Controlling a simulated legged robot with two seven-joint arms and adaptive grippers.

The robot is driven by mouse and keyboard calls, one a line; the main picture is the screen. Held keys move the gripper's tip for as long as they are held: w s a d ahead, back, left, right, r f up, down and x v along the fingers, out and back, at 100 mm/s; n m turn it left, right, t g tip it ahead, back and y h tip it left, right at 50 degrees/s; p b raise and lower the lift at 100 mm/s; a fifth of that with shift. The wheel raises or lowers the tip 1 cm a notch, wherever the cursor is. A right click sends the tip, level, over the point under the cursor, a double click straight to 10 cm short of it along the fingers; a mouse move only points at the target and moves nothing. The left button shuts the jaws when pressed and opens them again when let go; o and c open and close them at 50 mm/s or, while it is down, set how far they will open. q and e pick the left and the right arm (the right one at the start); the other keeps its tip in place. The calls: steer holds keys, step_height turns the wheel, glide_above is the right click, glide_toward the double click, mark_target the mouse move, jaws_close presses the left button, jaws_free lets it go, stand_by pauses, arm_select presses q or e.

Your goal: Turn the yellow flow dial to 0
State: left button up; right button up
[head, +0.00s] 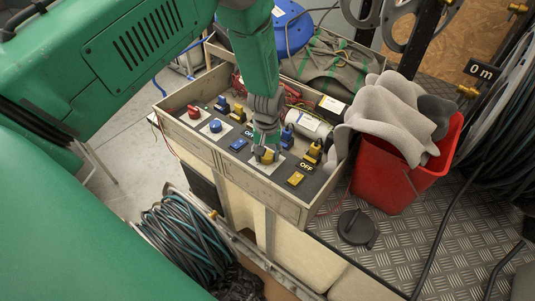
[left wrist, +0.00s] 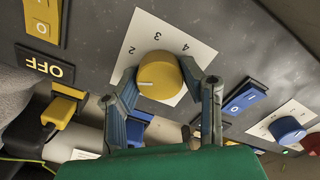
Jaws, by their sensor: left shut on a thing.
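The yellow flow dial (left wrist: 160,75) sits on a white scale plate (left wrist: 178,32) in the left wrist view. Numerals 2, 3 and 4 show on the plate; the rest is hidden by the fingers. The dial's white mark points to the picture's left, past the 2, toward a part near a fingertip. My left gripper (left wrist: 164,88) has a finger on each side of the dial and is shut on it. In the head view my left gripper (head: 265,148) reaches down over the dial (head: 268,157), which it mostly covers. My right gripper is not in view.
A red bucket (head: 392,180) with grey cloth stands to the right.

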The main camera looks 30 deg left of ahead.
mark_target(268, 153)
arm_select(q)
steer(key=n, duration=0.6)
steer(key=shift+w+r, duration=0.1)
steer(key=shift+w, duration=0.05)
steer(key=n, duration=0.7)
steer(key=shift+a, duration=0.1)
stand_by(0.4)
steer(key=o, duration=1.1)
steer(key=shift+o, duration=0.2)
steer(key=shift+r, duration=0.4)
step_height(268, 153, up, 11)
